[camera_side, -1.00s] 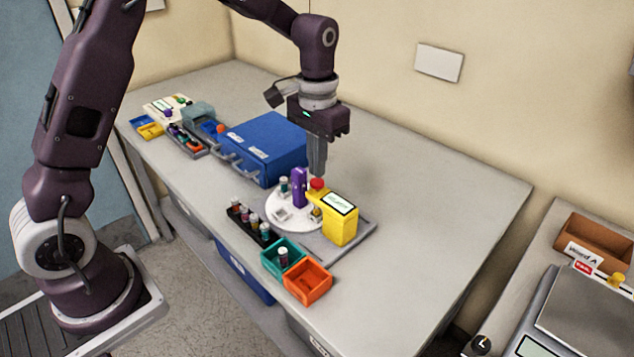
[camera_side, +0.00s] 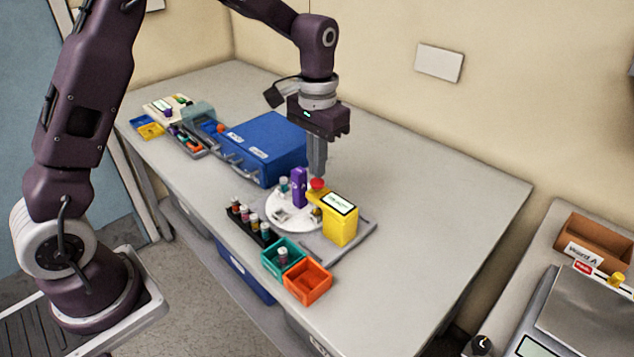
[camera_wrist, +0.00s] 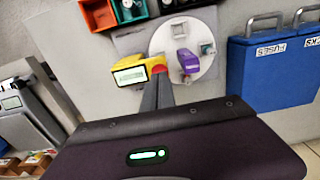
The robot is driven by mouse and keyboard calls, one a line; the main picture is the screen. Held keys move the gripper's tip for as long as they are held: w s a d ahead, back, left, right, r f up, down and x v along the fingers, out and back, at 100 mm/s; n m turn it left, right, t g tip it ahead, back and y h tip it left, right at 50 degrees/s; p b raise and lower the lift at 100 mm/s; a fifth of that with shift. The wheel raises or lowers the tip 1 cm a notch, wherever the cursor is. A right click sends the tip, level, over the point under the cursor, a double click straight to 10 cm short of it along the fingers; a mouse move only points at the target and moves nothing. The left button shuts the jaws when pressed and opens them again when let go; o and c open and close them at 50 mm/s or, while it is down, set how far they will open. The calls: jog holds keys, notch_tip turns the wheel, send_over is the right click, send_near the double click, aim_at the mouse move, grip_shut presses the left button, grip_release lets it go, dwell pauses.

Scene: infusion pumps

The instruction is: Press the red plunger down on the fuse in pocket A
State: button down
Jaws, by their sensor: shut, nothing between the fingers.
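The red plunger (camera_side: 317,184) sits on the arm of the yellow tester (camera_side: 341,222), over the edge of the white turntable (camera_side: 285,222). It also shows in the wrist view (camera_wrist: 159,69), right at my fingertips. My gripper (camera_side: 317,174) is shut and empty, pointing down with its tips just above or touching the plunger; I cannot tell which. A fuse (camera_side: 316,214) stands under the tester arm, partly hidden. Another fuse (camera_side: 284,184) stands at the turntable's back. I cannot read any pocket letters.
A purple block (camera_side: 299,188) stands on the turntable close to my fingers. A dark rack (camera_side: 243,225) of several fuses, a teal bin (camera_side: 276,262) holding one fuse and an orange bin (camera_side: 309,284) lie in front. A blue case (camera_side: 265,150) stands behind left. The table's right side is clear.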

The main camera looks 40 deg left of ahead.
aim_at(317, 181)
jog(key=shift+f, duration=1.15)
dwell(0.5)
jog(key=shift+r, duration=3.55)
jog(key=s+r+t, duration=0.2)
jog(key=s+r, duration=0.5)
jog(key=s, duration=0.1)
jog(key=s+t, duration=0.3)
jog(key=s, duration=1.6)
jog(key=shift+d+r+t, duration=0.3)
jog(key=c, duration=2.2)
grip_release()
jog(key=shift+w, duration=0.1)
